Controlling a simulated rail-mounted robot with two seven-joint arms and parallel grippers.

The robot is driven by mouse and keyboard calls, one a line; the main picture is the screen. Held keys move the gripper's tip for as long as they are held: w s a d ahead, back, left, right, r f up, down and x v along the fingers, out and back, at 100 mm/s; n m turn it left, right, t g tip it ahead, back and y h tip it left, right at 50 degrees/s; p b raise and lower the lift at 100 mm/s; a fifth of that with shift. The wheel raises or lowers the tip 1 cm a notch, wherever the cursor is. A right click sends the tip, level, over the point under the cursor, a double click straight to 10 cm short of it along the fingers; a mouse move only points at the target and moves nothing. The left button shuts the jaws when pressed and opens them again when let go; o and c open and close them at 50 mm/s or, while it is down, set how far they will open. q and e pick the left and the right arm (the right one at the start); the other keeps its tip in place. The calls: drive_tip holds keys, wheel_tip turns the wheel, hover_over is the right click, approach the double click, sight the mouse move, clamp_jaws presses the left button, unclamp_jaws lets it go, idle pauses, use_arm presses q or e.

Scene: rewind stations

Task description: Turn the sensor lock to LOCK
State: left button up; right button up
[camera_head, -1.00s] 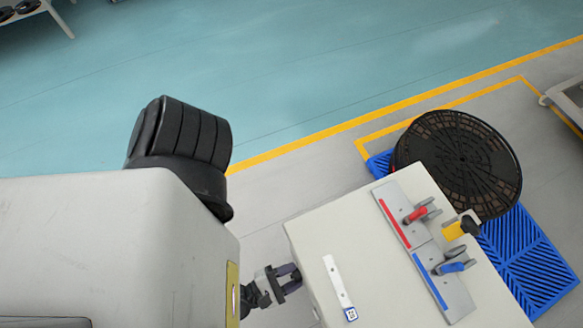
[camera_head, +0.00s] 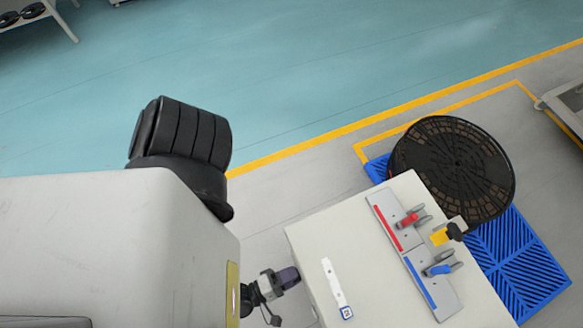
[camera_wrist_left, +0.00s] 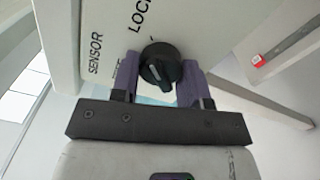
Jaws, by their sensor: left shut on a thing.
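The sensor lock is a round black knob (camera_wrist_left: 160,66) with a light pointer line, on a pale panel in the left wrist view. The words SENSOR and LOCK are printed beside it; another label is partly hidden by the gripper. My left gripper (camera_wrist_left: 158,80) has one purple-grey finger on each side of the knob and is shut on it. In the head view, my left gripper (camera_head: 289,278) is against the left side of the white-topped cabinet, and the knob is hidden there. My right gripper is not in view.
The cabinet top (camera_head: 375,285) carries two plates with a red-handled clamp (camera_head: 408,219) and a blue-handled clamp (camera_head: 440,269). A big pale housing (camera_head: 110,240) is at the left.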

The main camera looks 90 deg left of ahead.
use_arm(q)
drive_tip(key=shift+m, duration=0.4)
drive_tip(key=o, duration=0.9)
drive_tip(key=v, duration=1.4)
drive_tip(key=shift+b, duration=0.4)
drive_tip(key=shift+w, duration=0.1)
